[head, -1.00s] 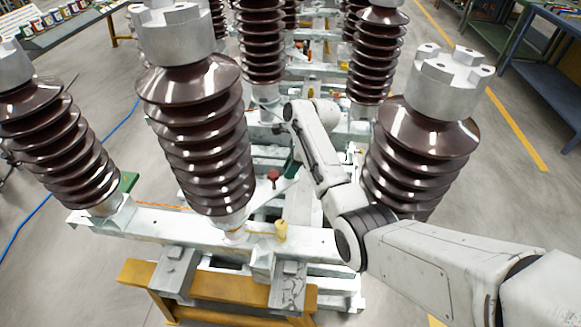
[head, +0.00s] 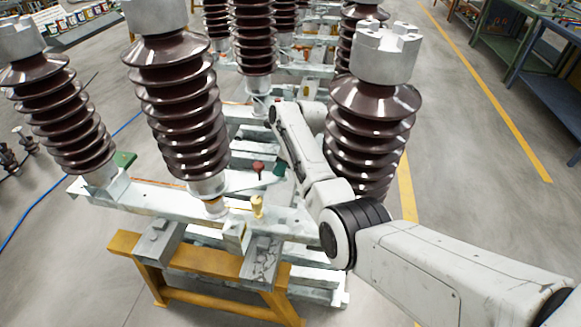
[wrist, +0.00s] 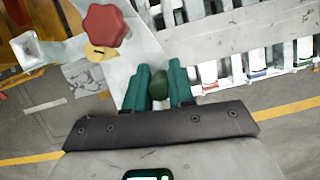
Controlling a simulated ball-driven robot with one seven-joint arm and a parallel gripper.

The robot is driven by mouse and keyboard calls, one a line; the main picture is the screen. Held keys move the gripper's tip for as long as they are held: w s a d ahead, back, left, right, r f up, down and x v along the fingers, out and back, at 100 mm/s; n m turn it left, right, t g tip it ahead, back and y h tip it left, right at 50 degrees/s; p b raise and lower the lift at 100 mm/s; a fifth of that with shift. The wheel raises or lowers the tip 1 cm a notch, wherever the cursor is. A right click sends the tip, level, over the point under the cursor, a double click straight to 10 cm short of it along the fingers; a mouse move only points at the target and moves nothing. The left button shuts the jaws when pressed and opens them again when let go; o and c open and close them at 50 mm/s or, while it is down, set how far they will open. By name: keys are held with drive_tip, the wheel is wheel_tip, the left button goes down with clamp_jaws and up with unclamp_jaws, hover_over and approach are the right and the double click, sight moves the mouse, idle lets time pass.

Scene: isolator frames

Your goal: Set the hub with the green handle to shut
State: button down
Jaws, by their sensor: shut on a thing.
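The green handle (wrist: 159,82) is a small dark green rounded knob between the two teal fingers of my gripper (wrist: 160,76) in the wrist view. My gripper is shut on it. In the head view, the teal of my gripper (head: 279,170) shows beside the red knob, and I cannot make out the green handle apart from it. The hub under the handle is mostly hidden by the fingers, so its setting cannot be read.
Tall brown ribbed insulators (head: 185,110) stand around my arm. A yellow trestle (head: 205,268) supports the frame. Open floor lies to the right.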

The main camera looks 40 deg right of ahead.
drive_tip(key=shift+s+a+f, duration=0.1)
drive_tip(key=shift+a, duration=0.15)
drive_tip(key=c, duration=1)
unclamp_jaws()
drive_tip(key=shift+a, duration=0.1)
drive_tip(key=shift+d, duration=0.2)
